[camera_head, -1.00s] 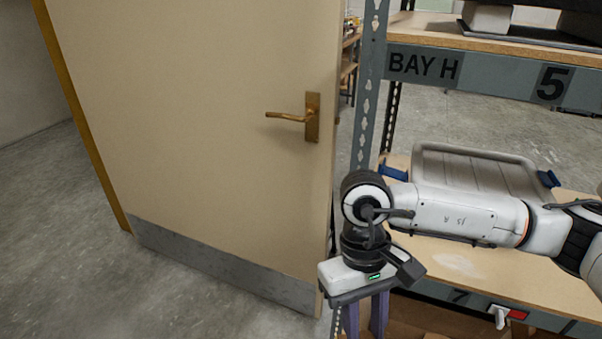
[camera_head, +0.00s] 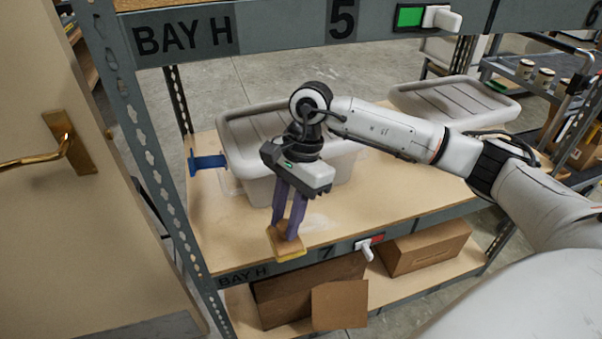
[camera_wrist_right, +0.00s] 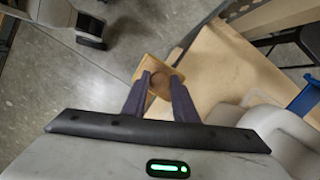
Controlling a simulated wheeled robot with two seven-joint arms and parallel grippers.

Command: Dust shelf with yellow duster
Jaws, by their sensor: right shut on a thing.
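My right gripper (camera_head: 288,232) is shut on the yellow duster (camera_head: 290,254), a small brown block with a yellow underside, pointing down. The duster is at the front edge of the middle shelf (camera_head: 400,205), near its left end. In the right wrist view the duster (camera_wrist_right: 158,78) sits between the fingertips, beside the shelf board's edge (camera_wrist_right: 215,75), with floor behind it. I cannot tell whether it touches the board. A pale dusty patch (camera_head: 316,222) lies on the board just right of the gripper. My left gripper is not in view.
Another grey lidded tote (camera_head: 455,98) is further right. A perforated upright (camera_head: 150,150) and the door (camera_head: 30,200) are at the left. Cardboard boxes (camera_head: 425,248) fill the shelf below.

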